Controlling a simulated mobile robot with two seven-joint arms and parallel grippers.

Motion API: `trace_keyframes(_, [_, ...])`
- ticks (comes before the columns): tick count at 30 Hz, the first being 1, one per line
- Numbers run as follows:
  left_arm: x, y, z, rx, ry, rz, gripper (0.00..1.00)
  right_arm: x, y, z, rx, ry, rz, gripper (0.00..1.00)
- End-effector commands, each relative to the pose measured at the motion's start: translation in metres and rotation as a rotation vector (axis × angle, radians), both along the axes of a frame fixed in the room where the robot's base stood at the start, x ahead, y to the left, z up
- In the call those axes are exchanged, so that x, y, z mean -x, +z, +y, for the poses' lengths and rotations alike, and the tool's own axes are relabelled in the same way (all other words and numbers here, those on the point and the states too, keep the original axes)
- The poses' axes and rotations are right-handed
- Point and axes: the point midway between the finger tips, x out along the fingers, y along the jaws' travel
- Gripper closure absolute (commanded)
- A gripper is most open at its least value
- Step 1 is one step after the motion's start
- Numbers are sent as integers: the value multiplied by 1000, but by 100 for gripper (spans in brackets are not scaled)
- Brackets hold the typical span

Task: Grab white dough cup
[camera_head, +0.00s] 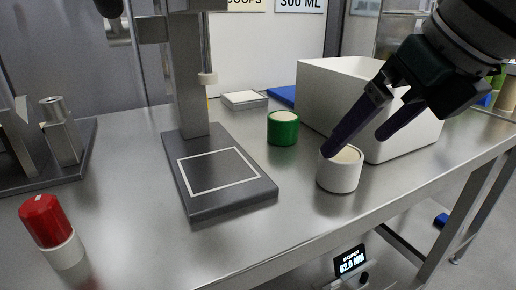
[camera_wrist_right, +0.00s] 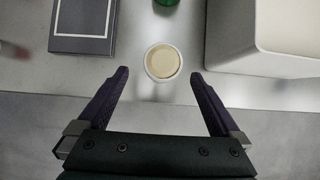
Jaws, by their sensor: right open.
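The white dough cup (camera_head: 339,172) stands upright on the metal table near its front edge, with pale dough inside. It also shows in the right wrist view (camera_wrist_right: 162,62), just beyond the fingertips and roughly centred between them. My right gripper (camera_head: 352,146) is open and empty. In the head view its fingers come in from the upper right, and one fingertip overlaps the cup's rim; I cannot tell whether it touches. In the right wrist view (camera_wrist_right: 163,74) the fingers lie apart on either side. My left gripper is not in view.
A green cup (camera_head: 283,130) stands behind the white cup. A large white bin (camera_head: 398,147) is close on its right. A dark press base (camera_head: 226,203) with a white square outline lies left. A red-topped white container (camera_head: 50,228) stands at the front left.

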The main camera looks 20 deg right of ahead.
Motion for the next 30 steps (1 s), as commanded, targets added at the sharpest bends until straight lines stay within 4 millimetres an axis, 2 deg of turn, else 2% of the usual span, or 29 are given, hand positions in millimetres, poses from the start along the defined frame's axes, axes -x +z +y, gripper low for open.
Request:
trace_keyframes(10, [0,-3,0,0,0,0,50,-25,-41,-3,-4,1,2,0])
trace_keyframes(19, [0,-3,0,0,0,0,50,-29,-45,-3,-1,3,0,0])
trace_keyframes(30, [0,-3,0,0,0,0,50,-28,-45,-3,-2,2,0,42])
